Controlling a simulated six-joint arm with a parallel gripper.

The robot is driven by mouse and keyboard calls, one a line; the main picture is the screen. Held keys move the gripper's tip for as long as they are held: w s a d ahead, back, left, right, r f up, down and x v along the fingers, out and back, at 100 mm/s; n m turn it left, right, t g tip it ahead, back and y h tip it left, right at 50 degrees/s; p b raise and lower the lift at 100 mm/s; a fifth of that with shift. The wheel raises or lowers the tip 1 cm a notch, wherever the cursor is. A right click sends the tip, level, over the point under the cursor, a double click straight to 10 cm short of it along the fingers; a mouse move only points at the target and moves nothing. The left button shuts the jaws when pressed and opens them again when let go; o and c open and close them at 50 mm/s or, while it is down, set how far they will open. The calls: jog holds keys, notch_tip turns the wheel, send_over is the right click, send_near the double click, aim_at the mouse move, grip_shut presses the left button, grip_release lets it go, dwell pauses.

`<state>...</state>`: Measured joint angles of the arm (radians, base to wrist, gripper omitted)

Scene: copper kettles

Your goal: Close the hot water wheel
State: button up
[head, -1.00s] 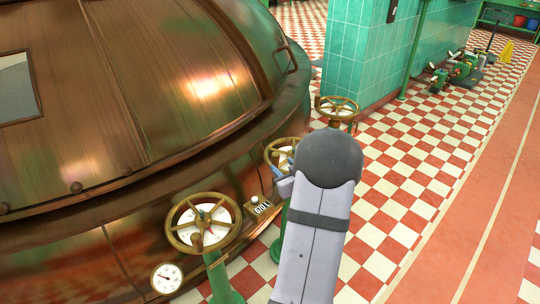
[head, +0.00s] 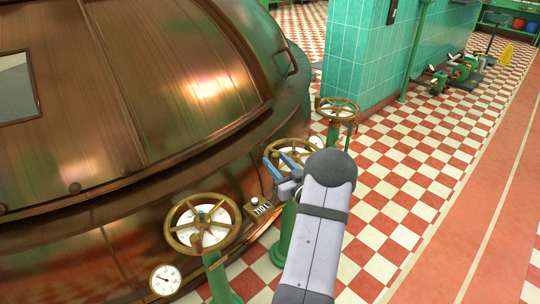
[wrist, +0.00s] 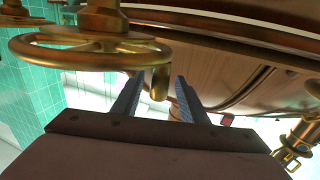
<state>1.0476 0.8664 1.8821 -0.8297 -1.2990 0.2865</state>
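Three brass handwheels on green posts stand along the copper kettle: a near wheel (head: 177,211), a middle wheel (head: 308,143) and a far wheel (head: 337,101). I cannot read which one is hot water. My gripper (head: 277,163) is at the front left rim of the middle wheel. In the wrist view a brass wheel (wrist: 40,52) fills the upper left, and its short handle (wrist: 158,80) lies between the tips of my gripper (wrist: 158,92). The fingers are apart, with the handle between them; I cannot tell whether either finger touches it.
The copper kettle (head: 150,90) fills the left side. A round gauge (head: 165,280) and a small counter box (head: 260,207) sit near the wheels. A green tiled pillar (head: 350,50) stands behind the far wheel. The checkered floor (head: 430,160) to the right is open.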

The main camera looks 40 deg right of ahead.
jog(key=shift+x, duration=2.45)
grip_shut()
